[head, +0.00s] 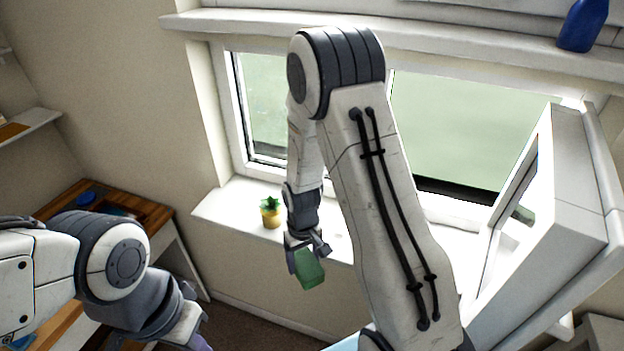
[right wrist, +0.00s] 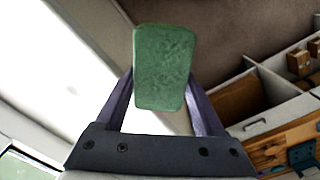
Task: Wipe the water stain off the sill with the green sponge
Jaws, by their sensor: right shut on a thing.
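The green sponge (head: 309,274) is held between the fingers of my right gripper (head: 302,256), in front of the window sill's front edge in the head view. In the right wrist view the sponge (right wrist: 163,68) sits between the two purple fingers of the right gripper (right wrist: 162,100). The white sill (head: 228,206) runs under the window and shows as a bright surface (right wrist: 50,80) on the left of the right wrist view. I cannot make out the water stain; my right arm hides part of the sill. My left gripper (head: 197,343) is partly cut off at the bottom edge.
A small plant in a yellow pot (head: 271,215) stands on the sill, left of my right gripper. An open white window sash (head: 548,215) juts out at the right. A blue bottle (head: 584,25) stands on the upper ledge. A wooden-topped desk (head: 130,208) is at the left.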

